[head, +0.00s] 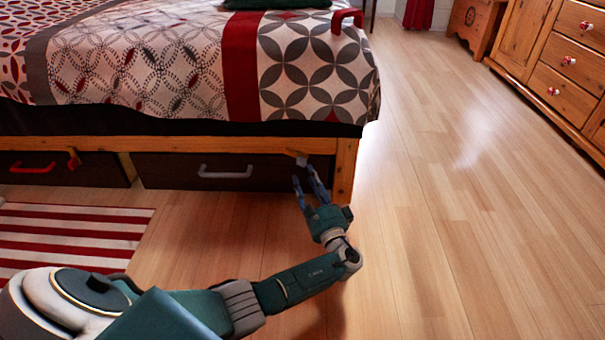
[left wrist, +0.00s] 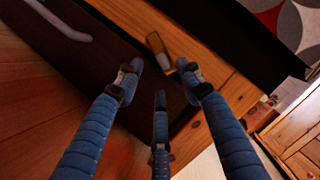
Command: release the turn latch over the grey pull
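The turn latch (head: 300,158) is a small grey piece on the bed's wooden rail, above the right end of the dark drawer with the grey pull (head: 226,173). In the left wrist view, the latch (left wrist: 158,45) shows a grey tip and an orange-lit face, and its lower end reaches over the drawer's dark front. The grey pull (left wrist: 60,20) is at the upper left there. My left gripper (head: 306,178) is open, its fingers spread and empty, just in front of and below the latch. In the wrist view the fingertips (left wrist: 161,74) appear apart from it. My right gripper is out of view.
Left of this drawer is another dark drawer with a red pull (head: 32,168) and a red latch (head: 73,158). A red-striped rug (head: 70,240) lies at left. A wooden dresser (head: 550,65) stands at right. The floor (head: 450,200) between is clear.

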